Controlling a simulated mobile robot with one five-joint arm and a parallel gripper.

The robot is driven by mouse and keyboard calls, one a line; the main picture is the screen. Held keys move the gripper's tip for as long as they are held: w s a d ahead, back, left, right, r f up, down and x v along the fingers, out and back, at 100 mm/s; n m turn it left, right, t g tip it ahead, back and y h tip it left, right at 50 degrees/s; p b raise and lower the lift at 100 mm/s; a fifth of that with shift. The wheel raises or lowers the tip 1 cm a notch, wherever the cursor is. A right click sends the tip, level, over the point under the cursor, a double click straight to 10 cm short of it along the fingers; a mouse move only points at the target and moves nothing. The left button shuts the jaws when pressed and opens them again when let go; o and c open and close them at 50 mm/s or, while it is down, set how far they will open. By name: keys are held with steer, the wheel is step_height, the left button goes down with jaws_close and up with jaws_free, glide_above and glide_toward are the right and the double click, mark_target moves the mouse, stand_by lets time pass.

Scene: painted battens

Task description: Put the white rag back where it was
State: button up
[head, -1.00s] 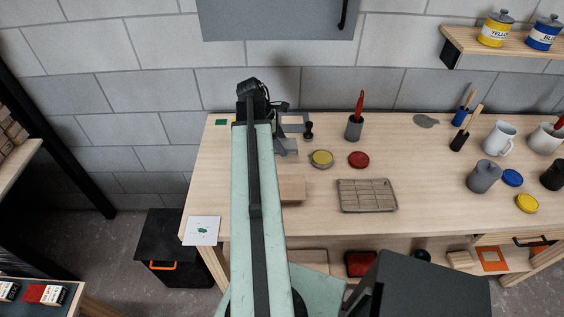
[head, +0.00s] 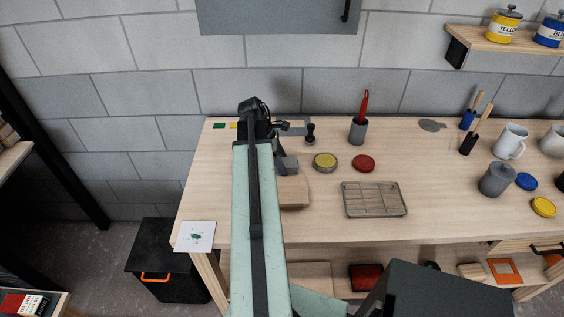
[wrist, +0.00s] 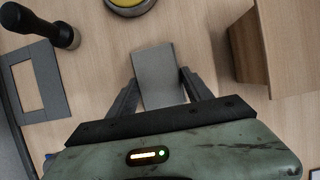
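My gripper (wrist: 160,78) has its two dark fingers at the sides of a flat grey piece (wrist: 156,72), and appears shut on it. The piece also shows in the head view (head: 288,166), just right of my arm and above the bench. I cannot tell whether it is a folded rag or something stiff. A white square with a green stain (head: 195,237) lies at the bench's front left corner. I cannot tell whether it is cloth or paper. No other white rag is clear to me.
A wooden block (head: 294,192) stands close to the right of my gripper in the wrist view (wrist: 285,45).

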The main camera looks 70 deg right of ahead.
steer(key=o, duration=0.4)
steer(key=shift+r+p, duration=0.3)
steer(key=shift+p, duration=0.05)
steer(key=p+v, duration=1)
steer(key=v, duration=0.1)
steer(key=shift+w+a+r+p, duration=0.1)
steer(key=shift+w+r+p, duration=0.2)
steer(key=shift+p, duration=0.1)
